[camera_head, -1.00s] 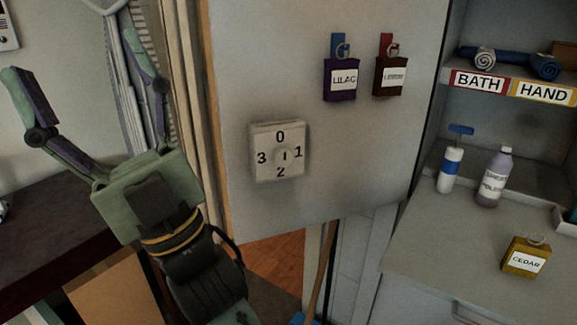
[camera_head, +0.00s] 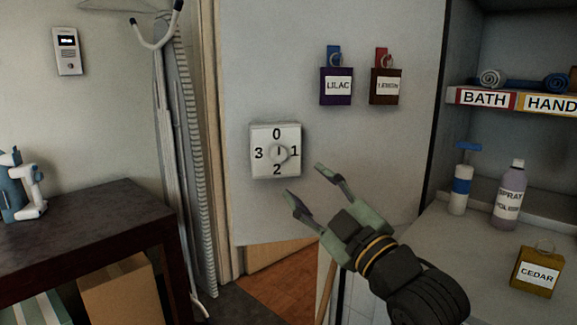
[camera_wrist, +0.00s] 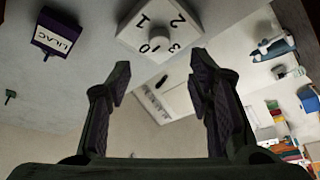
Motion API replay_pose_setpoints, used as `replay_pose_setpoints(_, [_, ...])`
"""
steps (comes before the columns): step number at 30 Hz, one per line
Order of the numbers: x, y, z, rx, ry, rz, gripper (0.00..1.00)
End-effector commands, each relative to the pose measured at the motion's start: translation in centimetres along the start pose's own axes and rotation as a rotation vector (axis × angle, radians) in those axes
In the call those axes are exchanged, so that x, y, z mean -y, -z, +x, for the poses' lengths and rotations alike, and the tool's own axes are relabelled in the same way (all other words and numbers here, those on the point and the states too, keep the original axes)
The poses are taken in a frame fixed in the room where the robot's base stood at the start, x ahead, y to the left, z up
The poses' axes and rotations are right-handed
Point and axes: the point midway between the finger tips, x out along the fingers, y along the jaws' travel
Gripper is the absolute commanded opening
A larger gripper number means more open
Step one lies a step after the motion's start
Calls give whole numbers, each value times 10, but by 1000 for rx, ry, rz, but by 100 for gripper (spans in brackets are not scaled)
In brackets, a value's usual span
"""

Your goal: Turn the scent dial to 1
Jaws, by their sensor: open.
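The scent dial (camera_head: 264,168) is a white square plate on the grey panel, marked 0 at the top, 1 right, 2 bottom and 3 left. Its round knob (camera_head: 280,153) is at the centre; its small pointer mark looks near vertical, but I cannot tell its exact setting. My gripper (camera_head: 304,190) is open and empty, below and right of the dial, apart from it, with its fingers pointing up and left. In the wrist view the dial plate (camera_wrist: 133,36) appears upside down beyond the open fingers, with the knob (camera_wrist: 160,36) above the gap between them.
Lilac (camera_head: 337,88) and lemon (camera_head: 385,88) sachets hang on the panel right of the dial. A dark table (camera_head: 80,225) is at left.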

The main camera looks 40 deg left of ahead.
Motion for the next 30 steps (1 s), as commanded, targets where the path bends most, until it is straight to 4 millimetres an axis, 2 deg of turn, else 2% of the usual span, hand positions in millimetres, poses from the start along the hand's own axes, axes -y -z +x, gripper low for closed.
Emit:
replay_pose_setpoints(9, [-2,3,62,-2,1,2,47])
replay_pose_setpoints(15, [-1,2,87,-2,0,3,47])
replay_pose_setpoints(27, [0,1,94,-2,-2,1,47])
replay_pose_setpoints(30, [0,1,94,-2,-2,1,41])
